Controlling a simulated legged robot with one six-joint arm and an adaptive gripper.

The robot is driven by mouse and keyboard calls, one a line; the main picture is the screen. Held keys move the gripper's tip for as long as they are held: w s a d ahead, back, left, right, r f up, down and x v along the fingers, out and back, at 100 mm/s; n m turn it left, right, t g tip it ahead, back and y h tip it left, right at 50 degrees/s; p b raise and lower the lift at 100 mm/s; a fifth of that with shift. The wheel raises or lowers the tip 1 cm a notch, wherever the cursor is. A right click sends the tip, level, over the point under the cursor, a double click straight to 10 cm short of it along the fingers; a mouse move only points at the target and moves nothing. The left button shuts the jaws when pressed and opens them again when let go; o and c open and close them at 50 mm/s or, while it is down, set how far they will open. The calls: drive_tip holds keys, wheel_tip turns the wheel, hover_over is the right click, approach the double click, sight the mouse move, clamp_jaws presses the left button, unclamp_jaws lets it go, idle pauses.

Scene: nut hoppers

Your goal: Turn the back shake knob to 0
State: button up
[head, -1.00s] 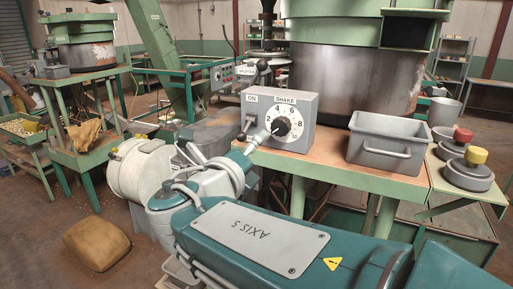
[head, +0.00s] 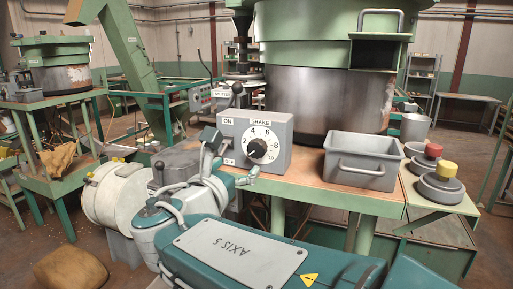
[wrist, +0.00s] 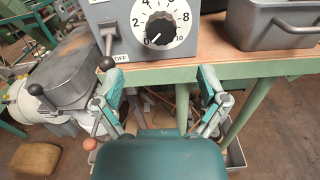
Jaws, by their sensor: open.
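The shake knob (head: 257,148) is a black dial on a white numbered face on the front of a grey control box (head: 283,148). It also shows in the wrist view (wrist: 161,30), where its white pointer mark is at the lower left, close to the 0. My gripper (head: 229,159) is open and empty, in front of the box and to the lower left of the dial in the head view. In the wrist view, the gripper's two fingers (wrist: 161,92) are spread wide below the box, apart from the knob.
An on/off lever (wrist: 106,62) with a black ball is left of the dial, near my left finger. A grey bin (head: 362,160) stands right of the box on the table (head: 310,190). Red and yellow knobbed round units (head: 441,188) are further right. A large hopper (head: 325,100) is behind.

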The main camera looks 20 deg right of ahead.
sight(255, 149)
drive_tip(key=x, duration=1)
drive_tip(key=shift+w+d, duration=0.15)
drive_tip(key=shift+w, duration=0.1)
drive_tip(key=c, duration=1.1)
